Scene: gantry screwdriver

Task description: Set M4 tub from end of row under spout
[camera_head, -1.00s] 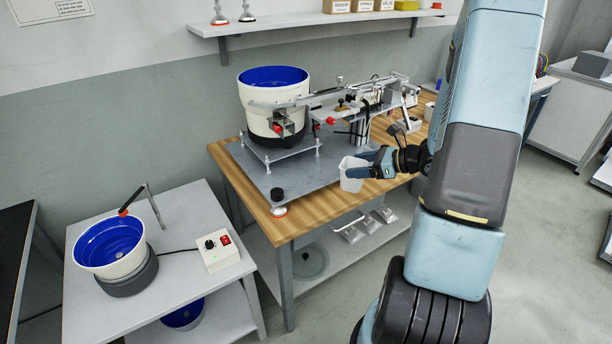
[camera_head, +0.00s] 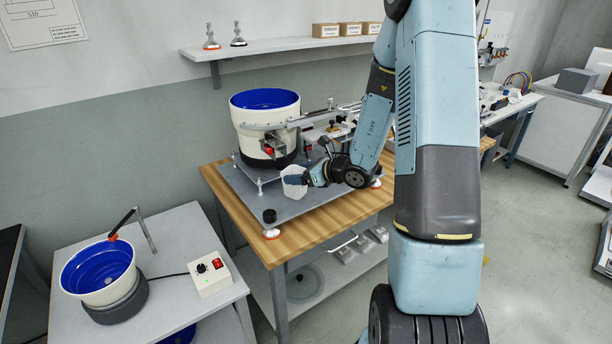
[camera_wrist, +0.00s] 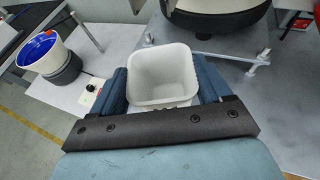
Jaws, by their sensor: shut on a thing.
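A white square tub (camera_head: 293,184), probably the M4 tub, is in my gripper (camera_head: 303,180). In the wrist view the tub (camera_wrist: 163,78) sits upright between the two blue fingers of my gripper (camera_wrist: 163,88), and its inside looks empty. No label can be read on it. My gripper holds the tub over the grey plate (camera_head: 240,187) on the wooden table, in front of the large feeder bowl (camera_head: 262,135). I cannot tell whether the tub touches the plate. A spout cannot be made out clearly; my arm hides part of the rail to the right of the bowl.
A smaller blue-lined bowl (camera_head: 100,270) and a control box (camera_head: 210,275) stand on the white table at left. A wall shelf (camera_head: 270,45) runs above. The plate's front left part is clear.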

